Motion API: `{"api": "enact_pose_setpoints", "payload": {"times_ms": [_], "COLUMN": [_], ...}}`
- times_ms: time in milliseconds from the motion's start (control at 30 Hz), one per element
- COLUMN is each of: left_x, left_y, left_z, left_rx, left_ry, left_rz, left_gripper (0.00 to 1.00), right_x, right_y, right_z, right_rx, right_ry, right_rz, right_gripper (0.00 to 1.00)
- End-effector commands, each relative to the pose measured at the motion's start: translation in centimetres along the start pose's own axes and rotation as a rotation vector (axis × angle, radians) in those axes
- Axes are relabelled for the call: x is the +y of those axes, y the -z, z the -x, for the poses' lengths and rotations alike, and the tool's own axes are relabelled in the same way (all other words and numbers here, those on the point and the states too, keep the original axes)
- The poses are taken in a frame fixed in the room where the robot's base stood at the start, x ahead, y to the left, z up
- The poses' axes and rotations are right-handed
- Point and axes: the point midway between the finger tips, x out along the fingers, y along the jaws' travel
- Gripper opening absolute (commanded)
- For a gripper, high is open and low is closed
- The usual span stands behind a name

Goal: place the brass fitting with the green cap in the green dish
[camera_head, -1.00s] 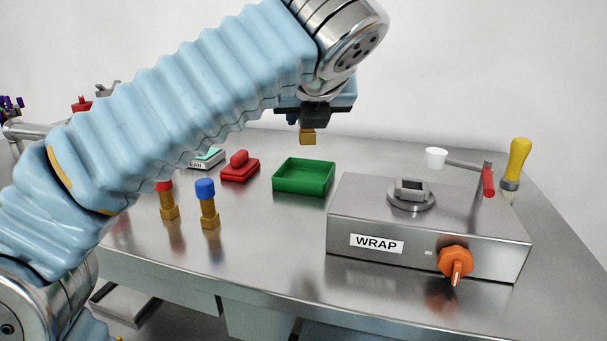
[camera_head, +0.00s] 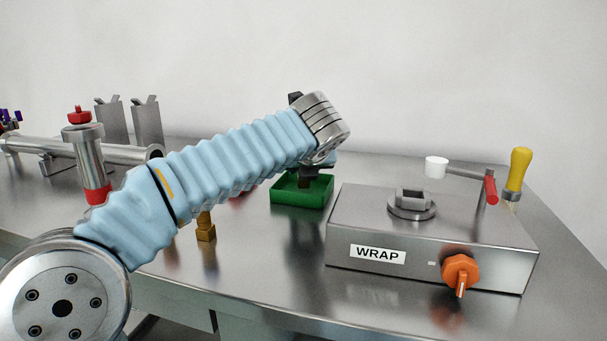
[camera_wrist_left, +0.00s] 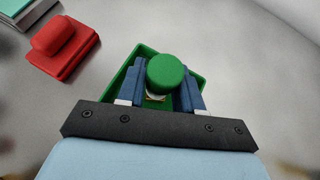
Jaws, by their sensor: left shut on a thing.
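In the left wrist view, the green cap (camera_wrist_left: 165,73) of the fitting sits between the two blue fingers of my left gripper (camera_wrist_left: 162,90). The gripper is shut on the fitting; only a sliver of its brass shows below the cap. The green dish (camera_wrist_left: 146,51) lies behind and around the fitting in this view. In the head view, my left gripper (camera_head: 304,176) is low over the green dish (camera_head: 295,199). The arm hides the cap there, and I cannot tell whether the fitting touches the dish floor. My right gripper is not in view.
A red block on a red base (camera_wrist_left: 62,48) stands left of the dish. Another brass fitting (camera_head: 206,228) stands upright, its top hidden by my arm. The steel WRAP box (camera_head: 400,240) with an orange knob (camera_head: 460,271) is close right of the dish.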

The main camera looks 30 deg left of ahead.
Motion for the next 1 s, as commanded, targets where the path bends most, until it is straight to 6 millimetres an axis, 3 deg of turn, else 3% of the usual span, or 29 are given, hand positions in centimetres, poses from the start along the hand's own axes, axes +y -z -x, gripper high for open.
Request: {"api": "enact_pose_setpoints", "payload": {"times_ms": [100, 467, 500, 633, 1000], "left_x": [0.08, 0.04, 0.03, 0.04, 0.02], "left_y": [0.91, 1.19, 1.12, 1.11, 0.82], "left_z": [-0.58, -0.75, -0.71, -0.70, -0.06], "left_rx": [-0.002, -0.002, -0.002, -0.002, -0.003], "left_ry": [-0.001, 0.000, 0.000, 0.000, 0.001], "left_rz": [0.002, 0.001, 0.001, 0.001, 0.002], "left_gripper": [0.00, 0.00, 0.41, 0.61, 0.61], "right_x": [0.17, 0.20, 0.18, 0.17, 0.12], "right_y": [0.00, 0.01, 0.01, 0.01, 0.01], "right_z": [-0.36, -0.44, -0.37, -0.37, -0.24], "right_rx": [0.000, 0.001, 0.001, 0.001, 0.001], "right_ry": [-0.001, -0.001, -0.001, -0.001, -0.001], "right_rz": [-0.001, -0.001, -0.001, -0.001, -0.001], "right_gripper": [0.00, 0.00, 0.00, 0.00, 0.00]}}
